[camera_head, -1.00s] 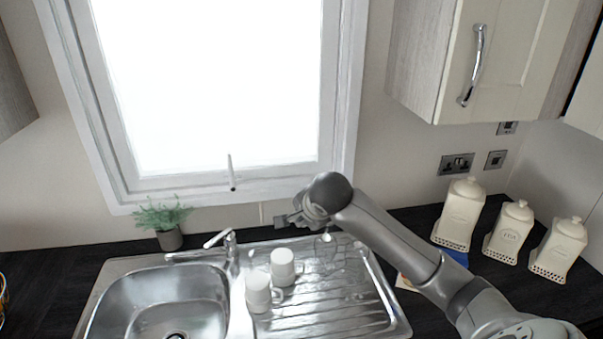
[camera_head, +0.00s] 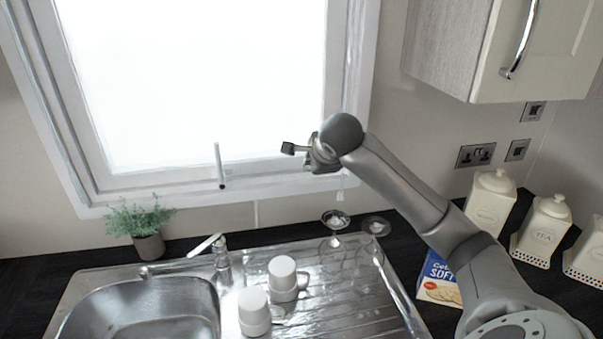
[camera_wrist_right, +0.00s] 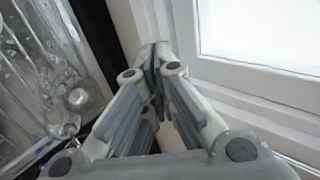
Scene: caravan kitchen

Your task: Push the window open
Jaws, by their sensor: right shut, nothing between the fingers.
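The window (camera_head: 200,70) has a white frame and a bright white pane, and it looks closed in its frame. A handle (camera_head: 219,166) stands upright at the bottom of its sash. My right gripper (camera_head: 290,148) is in front of the window's lower right part, to the right of the handle and apart from it. In the wrist view the right gripper (camera_wrist_right: 157,58) is shut and empty, with the window frame (camera_wrist_right: 250,82) beside it on the right. My left gripper is not in view.
Below the window is a steel sink (camera_head: 150,315) with a tap (camera_head: 205,246). Two white mugs (camera_head: 284,279) stand on the drainer, with glasses (camera_head: 335,219) behind them. A potted plant (camera_head: 148,246) is at the left. A blue box (camera_head: 437,280) and canisters (camera_head: 490,203) stand at the right.

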